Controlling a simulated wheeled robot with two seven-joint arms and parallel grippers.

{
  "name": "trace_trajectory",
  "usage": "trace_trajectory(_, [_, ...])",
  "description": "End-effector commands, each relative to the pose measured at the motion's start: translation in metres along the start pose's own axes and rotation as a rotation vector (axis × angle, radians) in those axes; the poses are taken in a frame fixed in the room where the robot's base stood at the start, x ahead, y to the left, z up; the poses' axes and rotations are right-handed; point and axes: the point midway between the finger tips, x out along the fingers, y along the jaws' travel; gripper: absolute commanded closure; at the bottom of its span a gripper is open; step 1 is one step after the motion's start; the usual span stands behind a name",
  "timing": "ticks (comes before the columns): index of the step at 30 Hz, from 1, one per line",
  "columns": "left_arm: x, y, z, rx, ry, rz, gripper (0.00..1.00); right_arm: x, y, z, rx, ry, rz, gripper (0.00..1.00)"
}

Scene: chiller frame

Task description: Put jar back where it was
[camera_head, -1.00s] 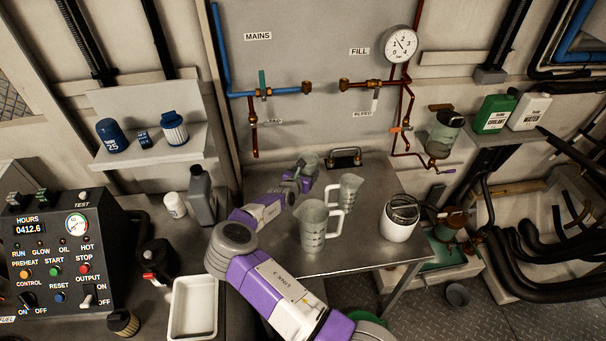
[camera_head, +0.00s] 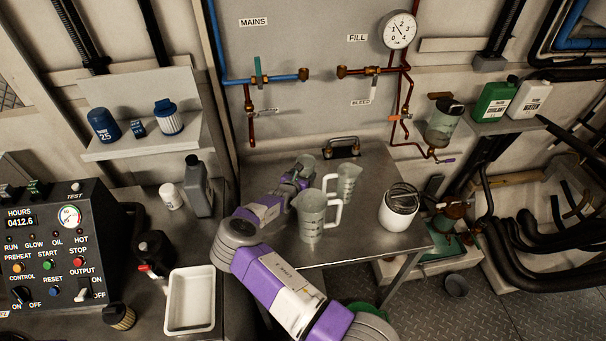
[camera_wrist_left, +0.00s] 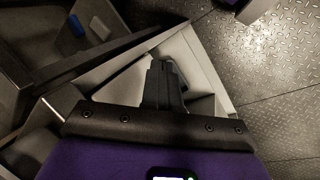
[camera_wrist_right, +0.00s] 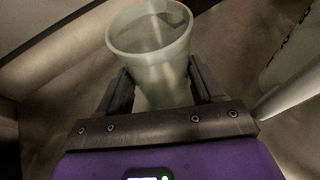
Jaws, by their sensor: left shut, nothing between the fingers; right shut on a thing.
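A pale, translucent greenish jar (camera_wrist_right: 160,55) is held upright-looking between the fingers of my right gripper (camera_wrist_right: 155,92), which is shut on it. In the head view the jar (camera_head: 305,163) shows small behind two measuring jugs, over the back part of the metal table, with my right gripper (camera_head: 299,178) beside it. I cannot tell if its base touches the table. In the left wrist view my left gripper (camera_wrist_left: 165,85) is shut and empty, in front of a pale tray-like surface. It does not show in the head view.
A white tray (camera_head: 191,328) lies on the left bench.

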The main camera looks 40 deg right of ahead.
Motion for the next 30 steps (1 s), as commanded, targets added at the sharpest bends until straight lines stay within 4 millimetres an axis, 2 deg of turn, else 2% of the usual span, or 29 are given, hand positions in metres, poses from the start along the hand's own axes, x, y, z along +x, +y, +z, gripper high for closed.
trace_trajectory(28, [0.013, -0.005, -0.001, 0.000, 0.000, 0.000, 1.00, 0.003, 0.000, -0.008, -0.001, -0.002, 0.001, 0.92])
trace_trajectory(29, [0.013, -0.005, -0.001, 0.000, 0.000, 0.000, 1.00, 0.003, 0.000, -0.008, -0.001, -0.002, 0.001, 0.31])
trace_trajectory(30, [0.012, -0.005, -0.001, 0.000, 0.000, 0.000, 1.00, 0.003, 0.000, -0.007, -0.001, -0.001, 0.001, 0.25])
